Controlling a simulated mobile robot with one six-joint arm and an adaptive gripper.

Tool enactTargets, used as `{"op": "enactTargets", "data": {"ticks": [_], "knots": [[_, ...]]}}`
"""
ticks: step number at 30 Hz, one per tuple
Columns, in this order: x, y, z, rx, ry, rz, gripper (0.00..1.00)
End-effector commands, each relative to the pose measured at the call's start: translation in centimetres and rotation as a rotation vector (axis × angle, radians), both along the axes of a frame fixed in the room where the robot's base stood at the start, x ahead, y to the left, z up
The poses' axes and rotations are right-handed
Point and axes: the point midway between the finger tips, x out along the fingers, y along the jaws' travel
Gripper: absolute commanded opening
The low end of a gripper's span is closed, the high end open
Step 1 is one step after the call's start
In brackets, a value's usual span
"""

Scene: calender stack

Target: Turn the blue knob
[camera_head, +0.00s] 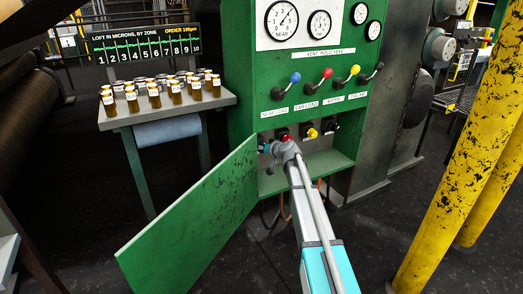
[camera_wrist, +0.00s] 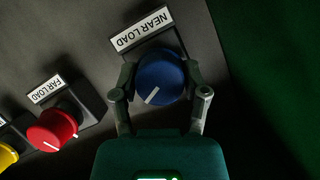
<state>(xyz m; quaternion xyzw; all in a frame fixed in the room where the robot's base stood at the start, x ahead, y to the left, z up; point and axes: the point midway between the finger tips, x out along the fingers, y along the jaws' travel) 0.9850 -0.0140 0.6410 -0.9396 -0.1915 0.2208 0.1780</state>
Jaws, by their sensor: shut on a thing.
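The blue knob (camera_wrist: 158,84) fills the middle of the wrist view, under a label reading NEAR LOAD. Its white pointer line slants toward the lower left of that picture. My gripper (camera_wrist: 160,72) has one finger on each side of the knob and is shut on it. In the head view my gripper (camera_head: 268,150) reaches into the open lower compartment of the green cabinet. The blue knob is mostly hidden there behind my gripper.
A red knob (camera_wrist: 52,128) labelled FAR LOAD and a yellow knob (camera_wrist: 7,157) sit beside the blue one. An open green door (camera_head: 195,220) stands left of my arm. Coloured levers (camera_head: 319,82) are above. A table (camera_head: 118,117) holds several small bottles.

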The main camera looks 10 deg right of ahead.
Motion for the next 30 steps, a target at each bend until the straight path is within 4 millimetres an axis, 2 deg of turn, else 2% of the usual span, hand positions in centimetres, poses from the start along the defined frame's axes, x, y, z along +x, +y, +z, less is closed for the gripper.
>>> {"op": "enactTargets", "data": {"ticks": [9, 24, 25, 30], "knots": [[0.10, -0.05, -0.09, 0.160, 0.052, 0.000, 0.11], [0.09, -0.02, 0.00, 0.194, 0.064, 0.000, 0.11], [0.09, -0.03, 0.00, 0.194, 0.064, 0.000, 0.60], [0.07, -0.04, 0.01, 0.193, 0.063, -0.001, 0.92]]}}
